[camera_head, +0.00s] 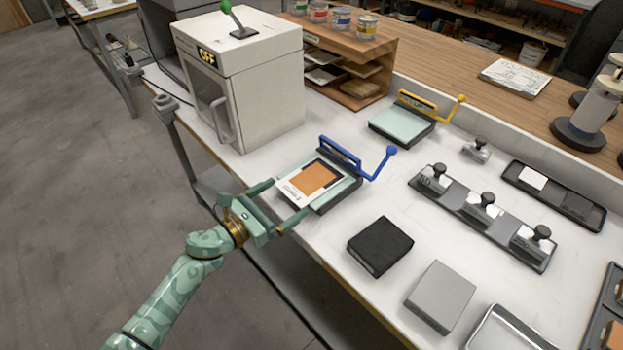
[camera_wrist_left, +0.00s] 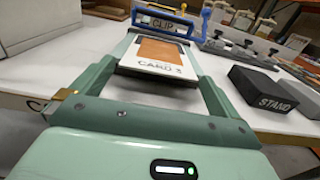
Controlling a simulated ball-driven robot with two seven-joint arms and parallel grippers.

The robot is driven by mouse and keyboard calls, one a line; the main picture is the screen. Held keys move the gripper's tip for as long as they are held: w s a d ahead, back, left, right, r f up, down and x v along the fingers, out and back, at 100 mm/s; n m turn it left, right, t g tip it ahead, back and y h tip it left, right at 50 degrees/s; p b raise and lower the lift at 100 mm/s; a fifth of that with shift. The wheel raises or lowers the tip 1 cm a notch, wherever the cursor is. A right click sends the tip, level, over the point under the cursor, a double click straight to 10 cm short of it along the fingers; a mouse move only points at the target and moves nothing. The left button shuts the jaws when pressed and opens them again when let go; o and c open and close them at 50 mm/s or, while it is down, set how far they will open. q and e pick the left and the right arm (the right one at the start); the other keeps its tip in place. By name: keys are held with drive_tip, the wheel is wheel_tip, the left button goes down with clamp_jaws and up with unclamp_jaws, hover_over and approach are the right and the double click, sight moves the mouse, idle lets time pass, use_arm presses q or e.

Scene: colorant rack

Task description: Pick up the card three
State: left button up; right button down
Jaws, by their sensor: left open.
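Card three is a white card with an orange patch, labelled "CARD 3". It lies on the plate of the clip with the blue handle (camera_head: 341,153). The card (camera_head: 313,180) also shows in the left wrist view (camera_wrist_left: 157,56), between my fingers. My left gripper (camera_head: 288,203) is open, one finger on each side of the card's near edge. I cannot tell whether the fingers touch it. In the left wrist view the clip (camera_wrist_left: 160,21) bears the word "CLIP" beyond the card. My right gripper is not in view.
A white box-shaped machine reading "OFF" (camera_head: 240,75) stands left of the clip. A second clip with a yellow handle (camera_head: 402,122) is behind. A black block marked "STAND" (camera_head: 380,246) and a grey block (camera_head: 440,297) lie to the right. Bare white table surrounds the clip.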

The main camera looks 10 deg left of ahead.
use_arm(q)
drive_tip(key=shift+w+d, duration=0.2)
drive_tip(key=shift+w, duration=0.05)
drive_tip(key=c, duration=0.7)
